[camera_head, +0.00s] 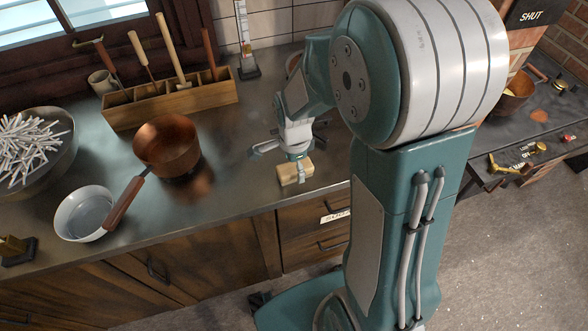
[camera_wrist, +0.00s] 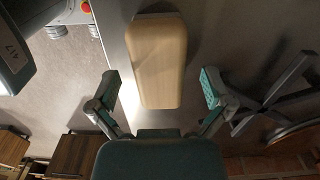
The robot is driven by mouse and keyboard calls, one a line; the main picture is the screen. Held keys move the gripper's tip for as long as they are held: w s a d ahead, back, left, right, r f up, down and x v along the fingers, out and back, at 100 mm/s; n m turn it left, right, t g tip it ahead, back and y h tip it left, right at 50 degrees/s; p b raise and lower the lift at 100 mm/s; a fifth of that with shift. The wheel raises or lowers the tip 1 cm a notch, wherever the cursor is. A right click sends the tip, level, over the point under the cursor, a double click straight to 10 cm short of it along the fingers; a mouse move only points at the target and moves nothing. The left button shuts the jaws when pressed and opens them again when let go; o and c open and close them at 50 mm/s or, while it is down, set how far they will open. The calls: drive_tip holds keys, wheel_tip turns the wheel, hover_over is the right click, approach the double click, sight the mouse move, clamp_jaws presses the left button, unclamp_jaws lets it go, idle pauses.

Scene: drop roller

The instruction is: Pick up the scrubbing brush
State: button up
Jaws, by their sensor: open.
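The scrubbing brush is a pale wooden block (camera_head: 289,174) lying near the counter's front edge. In the wrist view its wooden back (camera_wrist: 158,55) lies lengthwise, centred between my fingers; no bristles show. My gripper (camera_head: 290,152) is right over the block in the head view. In the wrist view my gripper (camera_wrist: 159,88) is open, with one teal-padded finger on each side and a clear gap to the block. Nothing is held. My arm hides part of the counter behind it.
A wooden tool box (camera_head: 172,103) with upright handles is behind. A bowl of white sticks (camera_head: 30,142) is far left.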

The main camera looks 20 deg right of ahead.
drive_tip(key=shift+f, duration=0.6)
drive_tip(key=c, duration=1.2)
drive_tip(key=shift+c, duration=0.2)
wheel_tip(320, 180, up, 3)
drive_tip(key=shift+f, duration=0.1)
drive_tip(key=d+r, duration=0.1)
drive_tip(key=r, duration=0.1)
drive_tip(key=s+d+r, duration=0.1)
drive_tip(key=d+r, duration=0.2)
drive_tip(key=shift+s+d+r, duration=0.2)
drive_tip(key=shift+s+r, duration=0.05)
drive_tip(key=shift+r, duration=0.15)
drive_tip(key=s+d+r, duration=0.3)
drive_tip(key=d+r, duration=0.1)
drive_tip(key=d, duration=0.5)
drive_tip(key=shift+s+r, duration=0.2)
drive_tip(key=shift+r, duration=0.05)
